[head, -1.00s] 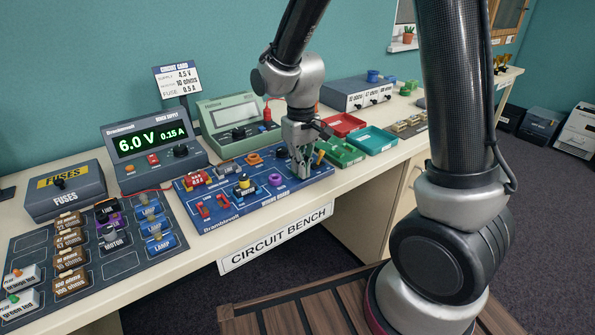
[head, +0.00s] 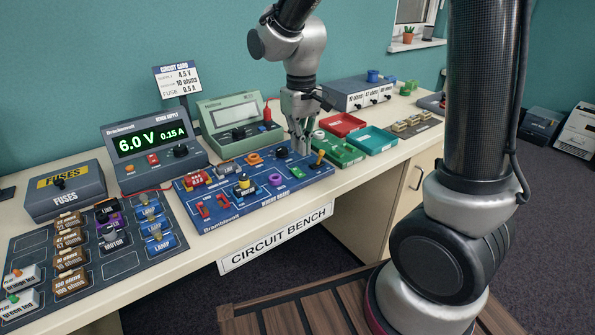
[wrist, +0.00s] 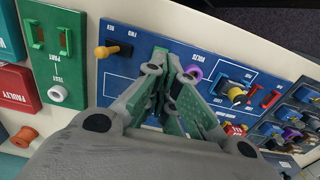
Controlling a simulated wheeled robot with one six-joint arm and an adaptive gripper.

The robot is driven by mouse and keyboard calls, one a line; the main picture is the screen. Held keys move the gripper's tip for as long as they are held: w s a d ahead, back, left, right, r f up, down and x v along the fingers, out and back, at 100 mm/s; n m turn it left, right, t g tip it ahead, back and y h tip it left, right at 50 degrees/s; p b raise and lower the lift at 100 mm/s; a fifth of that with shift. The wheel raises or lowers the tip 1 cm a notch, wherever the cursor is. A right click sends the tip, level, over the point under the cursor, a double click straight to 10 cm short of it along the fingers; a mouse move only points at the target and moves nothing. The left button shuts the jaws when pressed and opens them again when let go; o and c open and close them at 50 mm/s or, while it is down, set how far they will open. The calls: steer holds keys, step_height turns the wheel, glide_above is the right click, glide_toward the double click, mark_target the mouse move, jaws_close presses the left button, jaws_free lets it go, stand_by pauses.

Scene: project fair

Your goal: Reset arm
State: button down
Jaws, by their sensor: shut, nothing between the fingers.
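My gripper (head: 302,147) is shut and empty. In the head view it hangs above the right end of the blue wiring board (head: 240,215), pointing down. In the wrist view my gripper (wrist: 168,105) covers part of the board (wrist: 120,72), and its fingertips are together. An orange-knobbed lever (head: 317,159) stands on the board just right of the fingers; the lever also shows in the wrist view (wrist: 106,51). A purple ring (head: 276,180) and a yellow-topped motor (head: 243,184) sit left of the fingers. I cannot tell whether the fingertips touch the board.
The bench supply (head: 152,143) reads 6.0 V and 0.15 A. Green meter (head: 232,120) stands behind the board. The parts board (head: 95,240) is at left. Open air is above the bench front.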

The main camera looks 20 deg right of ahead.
stand_by(0.4)
steer(key=s+d+r+m+t, duration=0.1)
steer(key=s+d+r+t, duration=0.1)
steer(key=s+d+r, duration=0.4)
steer(key=s+d+r+m+t, duration=0.2)
steer(key=s+d+r, duration=0.4)
steer(key=s, duration=0.7)
steer(key=d, duration=0.2)
steer(key=shift+d+m, duration=0.3)
steer(key=shift+d, duration=0.1)
